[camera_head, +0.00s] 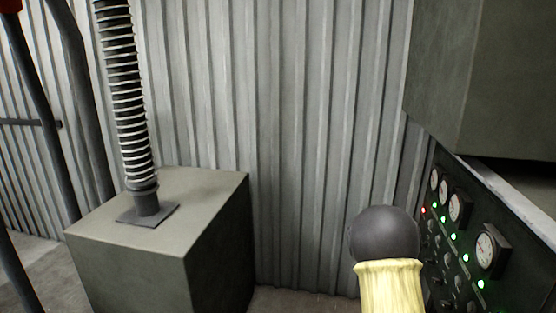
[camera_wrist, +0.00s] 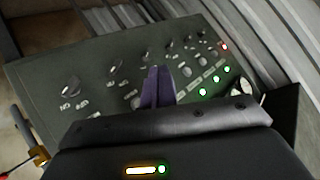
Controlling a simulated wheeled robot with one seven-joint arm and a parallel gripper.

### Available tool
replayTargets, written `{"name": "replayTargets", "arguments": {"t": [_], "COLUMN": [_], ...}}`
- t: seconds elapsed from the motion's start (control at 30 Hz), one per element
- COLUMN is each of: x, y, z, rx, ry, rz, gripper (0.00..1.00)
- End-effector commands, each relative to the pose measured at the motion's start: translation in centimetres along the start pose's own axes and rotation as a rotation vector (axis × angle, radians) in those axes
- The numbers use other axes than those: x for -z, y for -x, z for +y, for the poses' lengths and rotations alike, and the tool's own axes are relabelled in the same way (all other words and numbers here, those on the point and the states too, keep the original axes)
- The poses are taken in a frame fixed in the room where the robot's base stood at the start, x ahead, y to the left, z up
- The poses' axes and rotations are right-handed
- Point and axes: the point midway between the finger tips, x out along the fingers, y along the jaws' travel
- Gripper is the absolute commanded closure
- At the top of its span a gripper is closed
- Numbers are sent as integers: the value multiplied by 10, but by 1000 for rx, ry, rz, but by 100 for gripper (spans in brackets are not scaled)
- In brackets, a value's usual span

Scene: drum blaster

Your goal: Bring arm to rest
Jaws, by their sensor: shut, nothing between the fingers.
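In the head view, a dark rounded joint with a yellow sleeve below it, a part of my arm (camera_head: 386,235), stands at the lower right, in front of the wall and left of the control panel. My gripper is outside the head view. In the wrist view, my gripper (camera_wrist: 157,86) shows as dark purplish fingers close together, shut and empty. They point toward the control panel (camera_wrist: 60,62), which has several knobs and lit green lights and one red light. I cannot tell how far the fingertips are from the panel face.
The same panel shows in the head view (camera_head: 462,232) at the right, with round gauges, below a grey-green box (camera_head: 490,70). A grey block (camera_head: 150,240) with a ribbed hose (camera_head: 125,95) stands at the left. A corrugated wall (camera_head: 310,130) closes the back.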

Motion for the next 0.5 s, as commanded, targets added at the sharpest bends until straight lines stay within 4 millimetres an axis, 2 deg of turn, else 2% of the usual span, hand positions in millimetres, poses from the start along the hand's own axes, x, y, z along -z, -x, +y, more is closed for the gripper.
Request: {"name": "replayTargets", "arguments": {"t": [0.03, 0.1, 0.27, 0.37, 0.5], "x": [-7, -22, -49, -62, -72], "y": [19, 44, 110, 155, 218], "z": [-9, -17, -28, -26, -14], "rx": [9, 24, 83, 131, 203], "ry": [43, 123, 341, 502, 753], "rz": [-79, -189, -418, -543, -688], "gripper": [100, 100, 100, 100, 100]}}
